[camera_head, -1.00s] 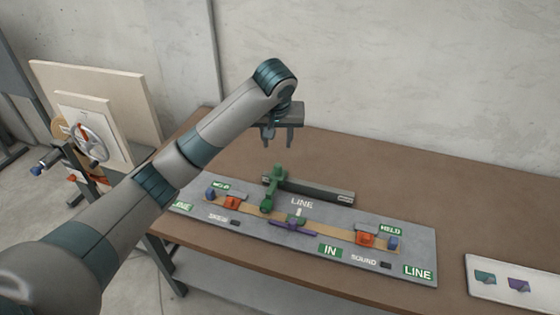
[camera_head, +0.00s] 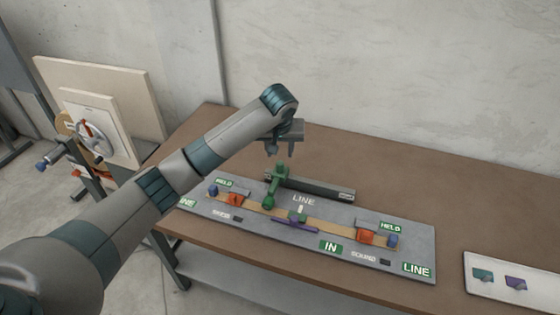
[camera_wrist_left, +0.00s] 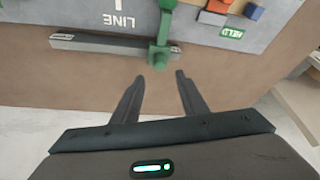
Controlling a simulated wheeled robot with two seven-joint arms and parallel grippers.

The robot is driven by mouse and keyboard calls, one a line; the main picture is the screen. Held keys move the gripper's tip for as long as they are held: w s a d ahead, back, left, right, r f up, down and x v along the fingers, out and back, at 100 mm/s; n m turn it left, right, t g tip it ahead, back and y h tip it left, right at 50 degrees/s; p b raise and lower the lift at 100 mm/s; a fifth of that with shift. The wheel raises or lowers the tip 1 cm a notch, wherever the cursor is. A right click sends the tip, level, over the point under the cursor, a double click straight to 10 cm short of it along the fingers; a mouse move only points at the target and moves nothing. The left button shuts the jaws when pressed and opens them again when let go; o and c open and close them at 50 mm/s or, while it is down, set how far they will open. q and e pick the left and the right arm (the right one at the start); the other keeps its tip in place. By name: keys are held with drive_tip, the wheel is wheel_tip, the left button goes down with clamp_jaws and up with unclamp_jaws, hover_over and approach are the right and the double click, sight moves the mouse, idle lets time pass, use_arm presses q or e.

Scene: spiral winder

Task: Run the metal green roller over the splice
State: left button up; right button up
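The green metal roller (camera_head: 271,190) lies on the grey board (camera_head: 340,263), its handle end over a dark grey bar behind the tan strip. It also shows in the left wrist view (camera_wrist_left: 163,38). The tan strip (camera_head: 345,232) runs along the board; a small green and white piece (camera_head: 298,216) and a purple piece (camera_head: 293,226) sit at its middle, where I cannot make out the splice itself. My left gripper (camera_head: 283,151) hangs behind and above the roller, apart from it. In the left wrist view its fingers (camera_wrist_left: 160,76) are open and empty, the green handle end just beyond the tips.
The dark grey bar (camera_head: 315,188) lies along the board's back edge. Orange clamps (camera_head: 366,238) and blue blocks (camera_head: 393,241) sit at the strip's ends. A white tray (camera_head: 483,301) with teal and purple pieces stands right. A handwheel (camera_head: 92,140) stands left.

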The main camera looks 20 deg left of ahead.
sight(280, 163)
use_arm(q)
drive_tip(key=p+x, duration=0.2)
drive_tip(key=x, duration=0.8)
clamp_jaws()
